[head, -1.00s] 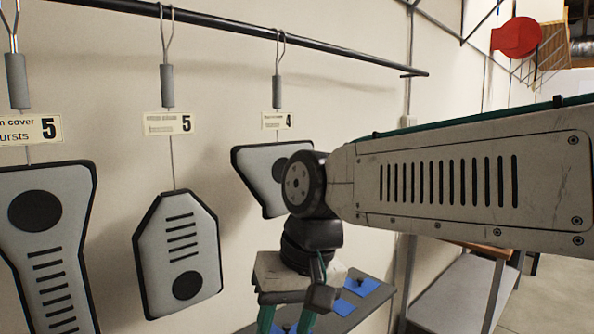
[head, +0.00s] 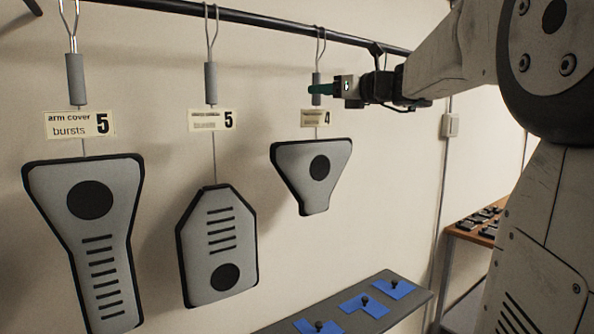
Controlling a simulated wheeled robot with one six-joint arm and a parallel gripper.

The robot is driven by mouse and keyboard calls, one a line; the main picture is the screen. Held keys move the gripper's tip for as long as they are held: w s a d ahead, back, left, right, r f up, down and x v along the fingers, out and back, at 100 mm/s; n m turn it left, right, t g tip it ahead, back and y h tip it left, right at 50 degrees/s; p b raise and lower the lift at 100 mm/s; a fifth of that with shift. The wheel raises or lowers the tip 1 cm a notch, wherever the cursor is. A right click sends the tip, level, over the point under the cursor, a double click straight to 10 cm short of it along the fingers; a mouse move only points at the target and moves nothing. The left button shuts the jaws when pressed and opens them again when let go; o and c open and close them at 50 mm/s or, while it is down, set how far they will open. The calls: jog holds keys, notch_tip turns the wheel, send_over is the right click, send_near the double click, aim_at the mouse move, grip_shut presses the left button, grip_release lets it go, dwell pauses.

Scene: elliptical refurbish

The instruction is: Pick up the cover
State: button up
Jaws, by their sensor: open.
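Three grey covers with black edges hang in a row from hooks on a dark rail. The left cover (head: 98,238) is long, with a black disc and slots, under a tag reading "arm cover bursts 5" (head: 80,124). The middle cover (head: 230,247) has slots above a black disc, under a tag with a 5. The right cover (head: 296,161) is small and tapered, under a tag with a 4. My gripper (head: 321,89) has green fingers and is open. In the picture it overlaps the grey handle above the right cover; I cannot tell whether it surrounds or touches it.
The dark rail (head: 250,19) runs along the pale wall above the covers. A grey shelf (head: 420,297) with blue pads (head: 389,289) and small knobs lies below. A wooden table (head: 465,232) with dark parts stands at the right.

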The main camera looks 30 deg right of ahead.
aim_at(320, 75)
jog(key=x, duration=0.5)
grip_shut()
jog(key=shift+r, duration=0.1)
jog(key=r, duration=0.3)
jog(key=shift+s+r, duration=0.25)
jog(key=shift+s, duration=0.1)
jog(key=s+r, duration=0.1)
jog(key=s, duration=1.4)
jog(key=shift+d, duration=0.25)
jog(key=shift+s+r, duration=0.1)
jog(key=shift+s, duration=0.05)
